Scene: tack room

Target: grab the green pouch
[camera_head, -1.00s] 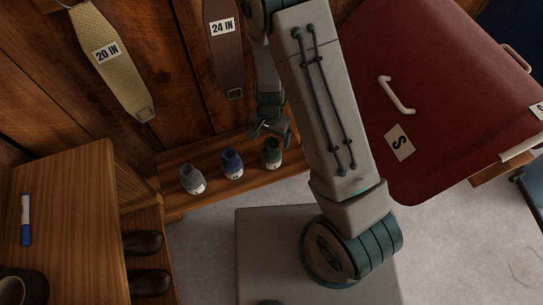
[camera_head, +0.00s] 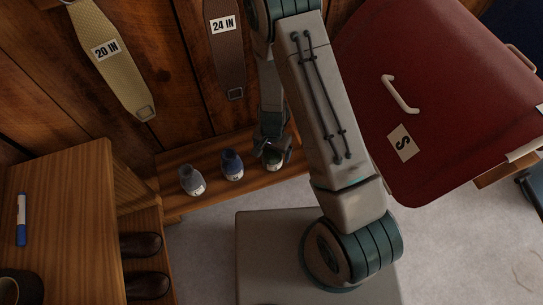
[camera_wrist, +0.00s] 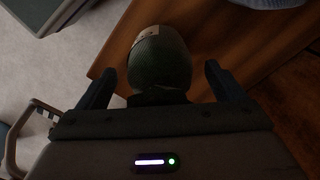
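The green pouch (camera_wrist: 158,60) stands on a wooden bench (camera_head: 208,157). In the wrist view it is a dark green rounded shape with a pale label, lying between the two fingers of my gripper (camera_wrist: 160,82). A gap shows on each side, so the fingers are open around it without gripping. In the head view my gripper (camera_head: 272,143) is right over the pouch and hides most of it; only a low part with the label shows.
A blue pouch (camera_head: 232,165) and a grey pouch (camera_head: 192,181) stand to the left on the same bench. A wooden cabinet (camera_head: 65,175) with a blue marker (camera_head: 21,219) is at left. A red case (camera_head: 440,95) is at right. Straps hang on the wall behind.

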